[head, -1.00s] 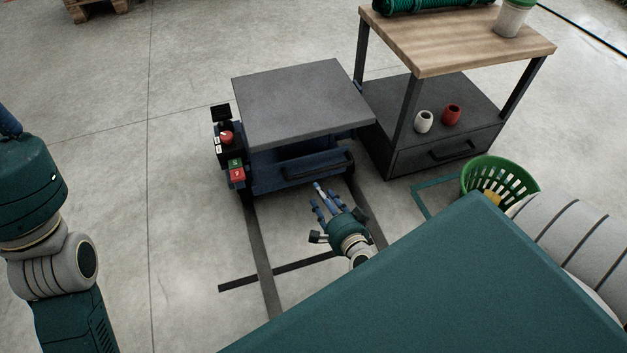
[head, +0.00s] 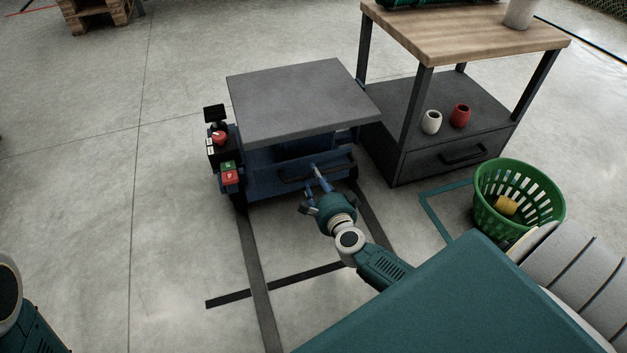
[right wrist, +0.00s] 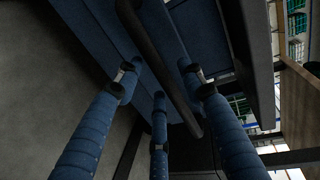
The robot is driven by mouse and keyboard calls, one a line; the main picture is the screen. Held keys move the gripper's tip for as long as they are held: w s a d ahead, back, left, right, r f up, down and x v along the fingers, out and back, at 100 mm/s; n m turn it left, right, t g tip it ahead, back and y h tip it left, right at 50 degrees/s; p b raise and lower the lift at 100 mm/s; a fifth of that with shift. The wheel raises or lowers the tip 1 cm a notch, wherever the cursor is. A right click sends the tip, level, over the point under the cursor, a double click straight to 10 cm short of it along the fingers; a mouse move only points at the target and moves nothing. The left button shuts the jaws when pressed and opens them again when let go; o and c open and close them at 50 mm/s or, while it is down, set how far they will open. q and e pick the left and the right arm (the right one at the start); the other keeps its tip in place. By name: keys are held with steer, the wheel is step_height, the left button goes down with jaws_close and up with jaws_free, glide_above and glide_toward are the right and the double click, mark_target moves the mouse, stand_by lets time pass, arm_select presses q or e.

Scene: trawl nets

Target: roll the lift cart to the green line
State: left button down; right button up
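The lift cart (head: 300,102) has a flat grey top on a blue body, with a control box on its left side. Its dark handle bar (head: 318,170) runs along the near side. My right gripper (head: 316,184) is at this bar. In the right wrist view the bar (right wrist: 160,65) passes between the spread blue fingers of the gripper (right wrist: 165,85), which are not closed around it. A teal-green tape line (head: 434,217) lies on the floor right of the cart; I cannot tell if it is the green line meant. My left gripper is out of view.
A wood-topped workbench (head: 470,40) stands close to the cart's right, with a white cup (head: 431,122) and a red cup (head: 460,116) on its shelf. A green basket (head: 518,198) stands right of the tape. Dark tape marks the floor in front; the left floor is open.

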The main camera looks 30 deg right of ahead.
steer(key=shift+x, duration=0.9)
steer(key=shift+c, duration=0.5)
jaws_close()
